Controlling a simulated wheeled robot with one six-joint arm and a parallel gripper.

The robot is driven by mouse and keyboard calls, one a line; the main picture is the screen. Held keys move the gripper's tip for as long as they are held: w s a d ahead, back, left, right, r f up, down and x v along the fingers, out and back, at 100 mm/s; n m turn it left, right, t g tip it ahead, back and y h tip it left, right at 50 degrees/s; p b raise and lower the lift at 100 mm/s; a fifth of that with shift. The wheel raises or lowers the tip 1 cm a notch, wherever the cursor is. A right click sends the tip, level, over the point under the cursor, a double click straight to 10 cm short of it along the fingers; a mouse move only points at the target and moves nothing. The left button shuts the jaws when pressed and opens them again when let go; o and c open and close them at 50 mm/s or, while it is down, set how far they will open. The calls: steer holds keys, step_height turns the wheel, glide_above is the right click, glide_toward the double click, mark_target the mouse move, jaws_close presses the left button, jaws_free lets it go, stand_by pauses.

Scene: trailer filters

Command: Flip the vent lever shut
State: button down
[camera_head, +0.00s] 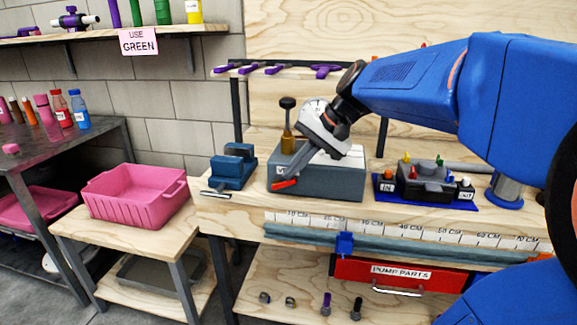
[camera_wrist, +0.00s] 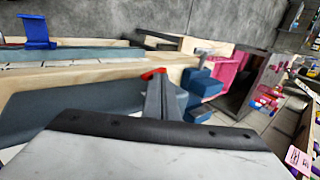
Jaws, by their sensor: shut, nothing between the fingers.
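A grey box (camera_head: 340,182) stands on the workbench. A red lever (camera_head: 285,184) lies low across the left part of its front face, tilted slightly. A label beside it is mostly hidden, so I cannot read it. My gripper (camera_head: 291,173) is shut and empty, reaching down and left over the box with its fingertips just at the lever. In the wrist view the shut fingers (camera_wrist: 158,88) point away, with the red lever (camera_wrist: 153,73) showing just past their tips. I cannot tell whether they touch it. The lever's pivot is hidden.
A brass post with a black knob (camera_head: 287,103) rises from the box close behind my gripper. A blue vise (camera_head: 233,166) stands left of the box. A blue tray (camera_head: 440,203) with small parts lies right. A pink bin (camera_head: 135,193) sits on the lower table.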

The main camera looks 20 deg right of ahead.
steer(key=shift+s+d+f, duration=0.2)
steer(key=shift+d+f, duration=0.1)
steer(key=shift+f, duration=0.05)
steer(key=shift+a, duration=0.1)
steer(key=shift+w+a+f, duration=0.25)
steer(key=shift+w+a, duration=0.2)
steer(key=shift+a, duration=0.1)
steer(key=shift+r, duration=0.15)
steer(key=r, duration=0.4)
steer(key=shift+w+a, duration=0.35)
steer(key=s+d+r, duration=0.4)
steer(key=d+r, duration=0.2)
steer(key=shift+s, duration=0.35)
steer(key=shift+d, duration=0.1)
